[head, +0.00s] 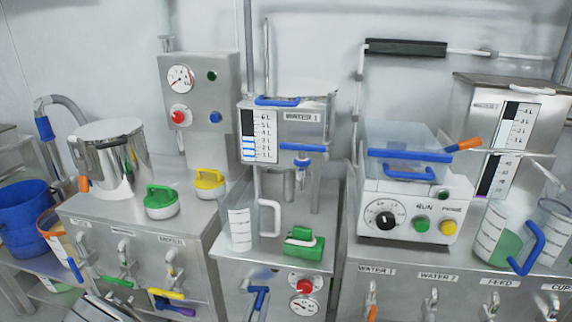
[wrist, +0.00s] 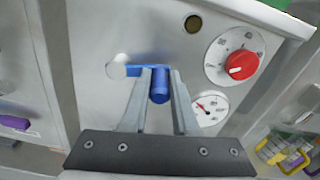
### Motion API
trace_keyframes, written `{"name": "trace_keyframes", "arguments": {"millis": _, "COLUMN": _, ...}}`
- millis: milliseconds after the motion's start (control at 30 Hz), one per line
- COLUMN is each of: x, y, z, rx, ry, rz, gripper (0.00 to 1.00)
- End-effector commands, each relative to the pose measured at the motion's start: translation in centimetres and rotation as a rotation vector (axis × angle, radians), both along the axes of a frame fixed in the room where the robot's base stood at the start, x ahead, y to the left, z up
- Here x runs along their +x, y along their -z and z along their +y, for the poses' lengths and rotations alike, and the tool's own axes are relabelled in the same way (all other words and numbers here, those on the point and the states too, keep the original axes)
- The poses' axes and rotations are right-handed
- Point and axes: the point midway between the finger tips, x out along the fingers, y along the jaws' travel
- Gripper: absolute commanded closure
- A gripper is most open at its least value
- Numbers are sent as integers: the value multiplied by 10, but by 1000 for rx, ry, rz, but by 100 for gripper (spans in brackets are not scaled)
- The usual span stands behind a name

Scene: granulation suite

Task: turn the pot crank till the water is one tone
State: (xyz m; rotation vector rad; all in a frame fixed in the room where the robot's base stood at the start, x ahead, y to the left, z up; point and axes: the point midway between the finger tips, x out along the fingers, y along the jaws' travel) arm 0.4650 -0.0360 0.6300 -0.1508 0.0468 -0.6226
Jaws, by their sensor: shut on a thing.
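The blue crank (head: 258,291) is on the front of the steel unit (head: 228,272) under the WATER 1 dispenser. In the wrist view, the crank arm (wrist: 134,70) runs rightward from a pale round hub (wrist: 116,70), and its blue grip (wrist: 159,85) points toward the camera. My gripper (wrist: 160,78) is shut around this grip, one finger on each side.
Right of the crank are a red dial (wrist: 238,66) and a gauge (wrist: 208,108), close to my right finger. A purple handle (wrist: 14,123) lies at the left.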

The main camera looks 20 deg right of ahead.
Motion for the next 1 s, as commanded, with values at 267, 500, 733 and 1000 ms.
{"name": "trace_keyframes", "arguments": {"millis": 267, "x": -5, "y": 25, "z": -8, "rx": -6, "ry": 16, "rz": 12, "gripper": 100}}
{"name": "trace_keyframes", "arguments": {"millis": 500, "x": -4, "y": 35, "z": -6, "rx": -5, "ry": 18, "rz": 13, "gripper": 100}}
{"name": "trace_keyframes", "arguments": {"millis": 733, "x": -1, "y": 52, "z": -1, "rx": -6, "ry": 17, "rz": 14, "gripper": 100}}
{"name": "trace_keyframes", "arguments": {"millis": 1000, "x": -2, "y": 38, "z": -3, "rx": -6, "ry": 18, "rz": 14, "gripper": 100}}
